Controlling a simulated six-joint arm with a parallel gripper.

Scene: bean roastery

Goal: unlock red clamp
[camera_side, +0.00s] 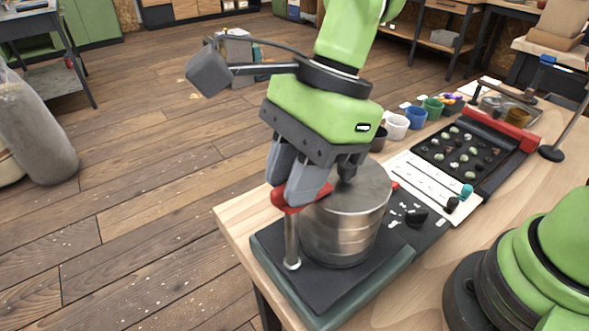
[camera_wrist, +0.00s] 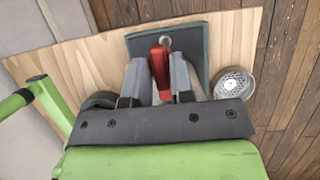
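The red clamp (camera_side: 292,197) is a red lever at the top of a thin metal post, near the left corner of a dark base plate (camera_side: 330,292). In the wrist view the red clamp (camera_wrist: 160,62) lies between the two grey fingers, which appear to touch it on both sides. My gripper (camera_side: 296,190) points down at the lever, its fingers closed around it; it also shows in the wrist view (camera_wrist: 160,78). A metal cylinder (camera_side: 345,222) stands upright on the plate, right beside the clamp. The fingers hide part of the lever.
A panel with sliders (camera_side: 430,183) and a black tray of small round pieces (camera_side: 464,150) lie to the right. Several coloured cups (camera_side: 415,118) line the table behind. A round perforated metal part (camera_wrist: 234,83) shows at right in the wrist view.

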